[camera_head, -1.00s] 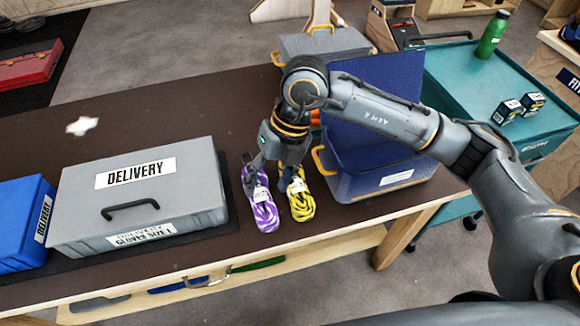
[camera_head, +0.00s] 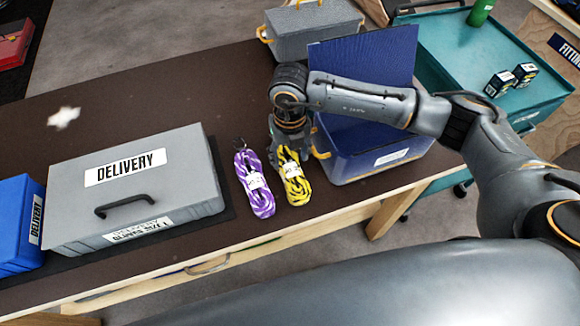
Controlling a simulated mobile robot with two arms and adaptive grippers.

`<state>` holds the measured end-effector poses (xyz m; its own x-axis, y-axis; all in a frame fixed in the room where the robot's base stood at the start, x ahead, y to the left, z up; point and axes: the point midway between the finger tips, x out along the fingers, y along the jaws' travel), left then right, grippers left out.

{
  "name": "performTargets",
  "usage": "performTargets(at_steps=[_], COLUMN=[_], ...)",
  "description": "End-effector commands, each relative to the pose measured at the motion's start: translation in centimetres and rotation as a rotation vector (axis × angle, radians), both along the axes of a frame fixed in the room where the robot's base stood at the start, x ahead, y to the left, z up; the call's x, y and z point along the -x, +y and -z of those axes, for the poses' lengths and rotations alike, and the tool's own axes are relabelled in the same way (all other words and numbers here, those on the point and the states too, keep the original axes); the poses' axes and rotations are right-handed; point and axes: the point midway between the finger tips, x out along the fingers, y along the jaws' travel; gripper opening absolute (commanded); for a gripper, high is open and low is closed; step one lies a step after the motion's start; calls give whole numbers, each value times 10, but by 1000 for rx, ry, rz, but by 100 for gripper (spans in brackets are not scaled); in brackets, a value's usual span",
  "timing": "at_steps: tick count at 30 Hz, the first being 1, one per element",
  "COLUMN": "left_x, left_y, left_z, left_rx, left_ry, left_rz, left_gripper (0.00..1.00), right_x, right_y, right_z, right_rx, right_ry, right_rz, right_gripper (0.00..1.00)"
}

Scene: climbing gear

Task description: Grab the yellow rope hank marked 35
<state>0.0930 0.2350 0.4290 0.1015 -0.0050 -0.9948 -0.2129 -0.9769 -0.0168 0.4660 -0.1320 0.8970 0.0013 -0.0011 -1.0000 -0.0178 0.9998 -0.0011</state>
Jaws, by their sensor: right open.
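A yellow and black rope hank (camera_head: 295,183) lies on the brown bench with a white label around its middle; I cannot read the label. A purple and white rope hank (camera_head: 254,184) lies just to its left, also with a white label. My right gripper (camera_head: 290,155) points down over the far end of the yellow hank, hiding that end. It is open; I cannot tell whether the fingers touch the rope. My left gripper is not in view.
A blue open bin (camera_head: 350,167) stands close to the right of the yellow hank. A grey delivery case (camera_head: 75,220) and a blue box (camera_head: 14,250) stand at the left. A grey box (camera_head: 310,40) is behind.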

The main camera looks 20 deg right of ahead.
Motion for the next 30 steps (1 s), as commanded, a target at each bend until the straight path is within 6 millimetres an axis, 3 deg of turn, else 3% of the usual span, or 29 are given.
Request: performTargets(at_steps=[3, 7, 15, 23, 30], left_x=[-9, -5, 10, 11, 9], left_y=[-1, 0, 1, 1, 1], left_z=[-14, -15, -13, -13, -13], left_rx=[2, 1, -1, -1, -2], left_ry=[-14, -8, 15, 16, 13], left_rz=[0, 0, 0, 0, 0], left_gripper=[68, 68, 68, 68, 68], right_x=[0, 0, -1, -1, -1], right_y=[-1, 0, 0, 0, 0], right_z=[16, 33, 38, 37, 36], right_rx=[2, 0, -1, -1, -2], right_ry=[5, 2, 1, 1, -1], right_rz=[2, 1, 0, 0, 0], right_gripper=[57, 57, 57, 7, 7])
